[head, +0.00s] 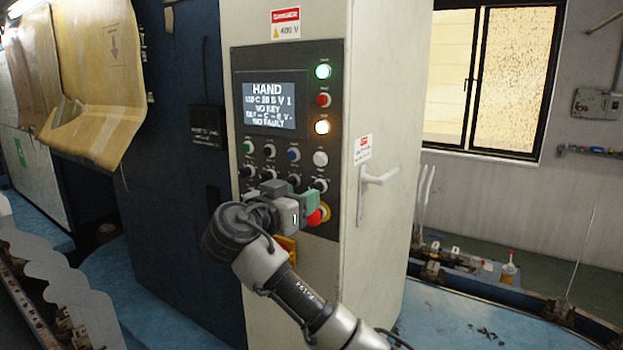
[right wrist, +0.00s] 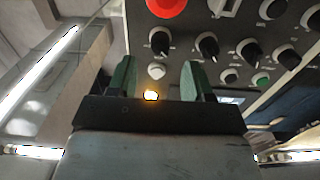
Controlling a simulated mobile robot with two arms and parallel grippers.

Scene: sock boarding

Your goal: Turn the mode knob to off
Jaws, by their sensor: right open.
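The control panel (head: 285,130) is on the front of a pale cabinet, and its screen (head: 268,106) reads HAND on top. A row of black knobs (head: 250,171) runs below the coloured buttons; in the right wrist view the same row (right wrist: 207,45) lies beyond my fingertips. The labels are too small to read, so I cannot tell which knob is the mode knob. My right gripper (head: 293,193) is open, in front of the panel's lower part, hiding some controls. In the right wrist view its green fingers (right wrist: 160,80) are apart with nothing held. My left gripper is out of view.
A red emergency stop button (head: 316,217) sits close to my right gripper. A door handle (head: 378,178) sticks out from the cabinet's right side. A dark blue cabinet (head: 185,200) stands at left.

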